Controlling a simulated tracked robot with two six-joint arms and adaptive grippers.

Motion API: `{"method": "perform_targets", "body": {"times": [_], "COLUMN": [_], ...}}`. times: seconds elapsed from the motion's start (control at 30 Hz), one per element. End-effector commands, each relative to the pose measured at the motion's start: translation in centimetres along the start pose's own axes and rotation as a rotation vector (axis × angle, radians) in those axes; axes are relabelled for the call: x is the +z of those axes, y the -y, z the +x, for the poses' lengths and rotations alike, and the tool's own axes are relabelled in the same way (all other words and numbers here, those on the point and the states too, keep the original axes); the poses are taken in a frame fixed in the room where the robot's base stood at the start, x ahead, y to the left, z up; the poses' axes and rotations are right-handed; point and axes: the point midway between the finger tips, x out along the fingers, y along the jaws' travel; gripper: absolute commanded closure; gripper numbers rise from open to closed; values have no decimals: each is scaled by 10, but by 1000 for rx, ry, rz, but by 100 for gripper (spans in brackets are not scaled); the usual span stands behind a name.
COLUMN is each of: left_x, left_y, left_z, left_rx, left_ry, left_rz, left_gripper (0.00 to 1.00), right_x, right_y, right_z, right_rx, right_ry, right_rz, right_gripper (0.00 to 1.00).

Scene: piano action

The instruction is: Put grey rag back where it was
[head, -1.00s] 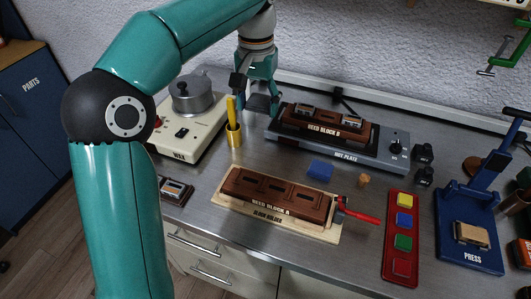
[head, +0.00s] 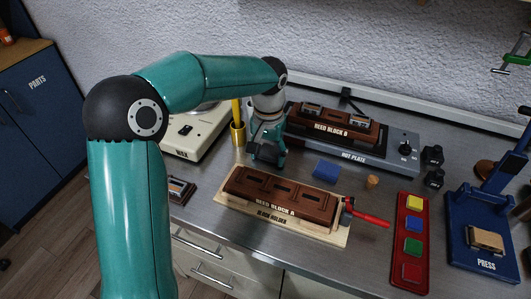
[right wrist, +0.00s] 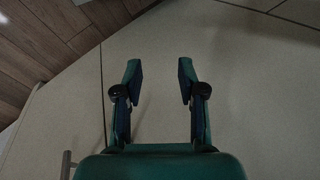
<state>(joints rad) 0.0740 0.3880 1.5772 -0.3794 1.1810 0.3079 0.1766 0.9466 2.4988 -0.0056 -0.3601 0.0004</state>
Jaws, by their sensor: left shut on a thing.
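My left gripper (head: 266,156) points down behind the left end of reed block A (head: 277,189), in front of the hot plate (head: 345,150). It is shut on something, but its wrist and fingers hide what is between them. I cannot make out a grey rag anywhere in the head view. My right gripper (right wrist: 160,75) shows in the right wrist view, open and empty, with a pale cabinet front (right wrist: 225,60) beyond it.
The wax heater (head: 188,140) and yellow-handled brass cup (head: 237,132) stand left of the gripper. A blue block (head: 327,171) and a cork (head: 373,181) lie to its right. The block holder (head: 335,236) carries reed block A.

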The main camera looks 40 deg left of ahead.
Motion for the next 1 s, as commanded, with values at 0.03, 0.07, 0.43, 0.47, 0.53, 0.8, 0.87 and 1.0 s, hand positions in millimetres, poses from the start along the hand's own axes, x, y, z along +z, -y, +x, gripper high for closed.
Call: {"method": "perform_targets", "body": {"times": [0.03,0.07,0.43,0.47,0.53,0.8,0.87,1.0], "left_x": [0,0,0,0,0,0,0,-1], "left_y": [0,0,0,0,0,0,0,0], "left_z": [1,2,3,3,3,3,1,-8], "left_rx": [0,0,0,0,0,0,0,0], "left_ry": [0,-1,-1,-1,-1,-1,-1,-4], "left_rz": [0,0,0,0,0,-1,-1,-1], "left_gripper": [69,69,24,19,12,12,12,12], "right_x": [0,0,0,0,0,0,0,0], "right_y": [0,0,0,0,0,0,0,0], "right_z": [0,0,1,1,1,1,0,-1], "right_rx": [0,0,0,0,0,0,0,0], "right_ry": [0,0,0,0,0,0,0,0], "right_rz": [0,0,0,0,0,0,0,0], "right_gripper": [60,60,60,60,60,60,60,60]}}
